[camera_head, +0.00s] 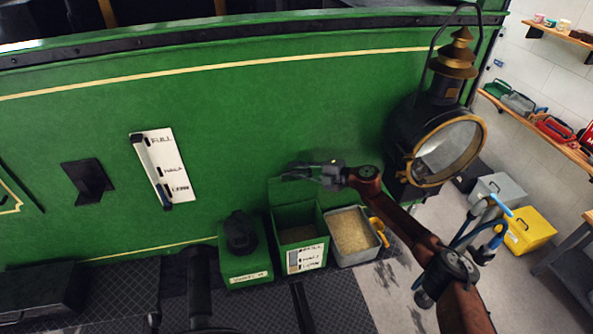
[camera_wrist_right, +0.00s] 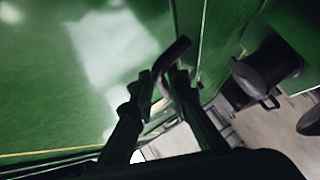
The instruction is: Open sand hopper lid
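The sand hopper (camera_head: 299,235) is a green box with sand inside and a white level label on its front. Its green lid (camera_head: 290,190) stands raised at the back, against the tram's side. My right gripper (camera_head: 300,172) is at the lid's top edge. In the right wrist view, the fingers of my right gripper (camera_wrist_right: 162,80) lie on both sides of a dark bent handle (camera_wrist_right: 178,50) and appear closed on it. The green lid surface (camera_wrist_right: 120,60) fills much of that view. My left gripper is not in view.
A green box with a black top (camera_head: 240,235) stands left of the hopper. A grey bin of sand (camera_head: 352,232) with a yellow scoop (camera_head: 378,228) stands right. A large lamp (camera_head: 448,150) juts out above my right forearm. A level board (camera_head: 165,168) hangs on the green side.

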